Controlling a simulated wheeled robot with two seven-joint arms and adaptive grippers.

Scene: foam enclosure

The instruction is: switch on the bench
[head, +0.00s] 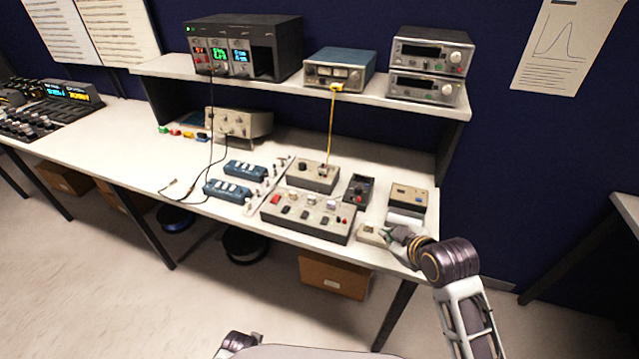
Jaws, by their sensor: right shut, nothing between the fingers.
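The white bench (135,165) runs along the blue wall and carries electronic gear. A grey control box (308,216) with a red switch (276,199) and several dark switches stands near its front edge. A small beige box (372,234) lies at the front right of the bench. My right gripper (389,235) is shut and empty at the right end of this small box. I cannot tell whether it touches the box, and it hides part of that end. My left gripper is not in view.
A shelf (290,88) above the bench holds a lit power supply (243,47) and other instruments. A yellow cable (331,125) hangs from the shelf to a smaller grey box (313,176). A dark meter (358,191) and a beige device (408,197) stand close to my right gripper.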

